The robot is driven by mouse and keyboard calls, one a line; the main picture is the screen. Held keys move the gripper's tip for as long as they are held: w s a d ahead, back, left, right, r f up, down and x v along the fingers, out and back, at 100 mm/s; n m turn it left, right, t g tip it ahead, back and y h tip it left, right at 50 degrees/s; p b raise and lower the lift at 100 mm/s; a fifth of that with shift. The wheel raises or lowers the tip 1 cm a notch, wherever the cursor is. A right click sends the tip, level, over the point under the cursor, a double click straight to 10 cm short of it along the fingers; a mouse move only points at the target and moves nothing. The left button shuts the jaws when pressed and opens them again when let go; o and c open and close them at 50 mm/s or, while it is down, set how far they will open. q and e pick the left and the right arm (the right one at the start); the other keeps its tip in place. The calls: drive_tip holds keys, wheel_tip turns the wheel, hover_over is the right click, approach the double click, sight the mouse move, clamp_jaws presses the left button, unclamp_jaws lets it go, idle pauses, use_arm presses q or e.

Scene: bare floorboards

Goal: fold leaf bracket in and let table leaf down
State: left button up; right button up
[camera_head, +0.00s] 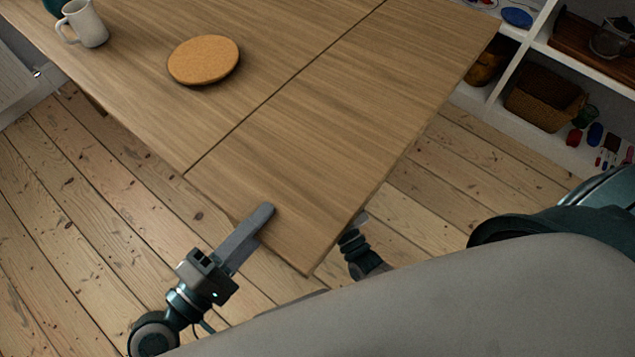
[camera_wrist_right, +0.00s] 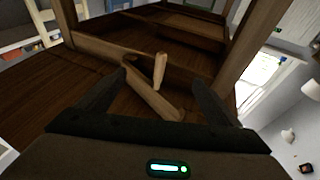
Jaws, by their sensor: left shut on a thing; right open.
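The table leaf (camera_head: 330,150) is the wooden panel right of the dark seam; it lies level with the rest of the tabletop (camera_head: 130,95). My left gripper (camera_head: 262,218) is shut on the leaf's near edge, one finger showing on top. My right gripper is under the leaf, mostly hidden by it in the head view. In the right wrist view my right gripper (camera_wrist_right: 158,78) is open, its fingers either side of the leaf bracket (camera_wrist_right: 148,97), a wooden bar with an upright peg (camera_wrist_right: 160,70). The peg stands between the fingers; I see no contact.
A round cork mat (camera_head: 204,60) and a white mug (camera_head: 84,24) stand on the fixed tabletop. White shelves with a basket (camera_head: 545,98) are at the right. Bare floorboards (camera_head: 75,200) lie around. Table rails and a leg (camera_wrist_right: 243,50) frame the bracket underneath.

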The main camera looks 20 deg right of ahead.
drive_tip(key=shift+x, duration=5.6)
drive_tip(key=shift+r, duration=0.1)
clamp_jaws()
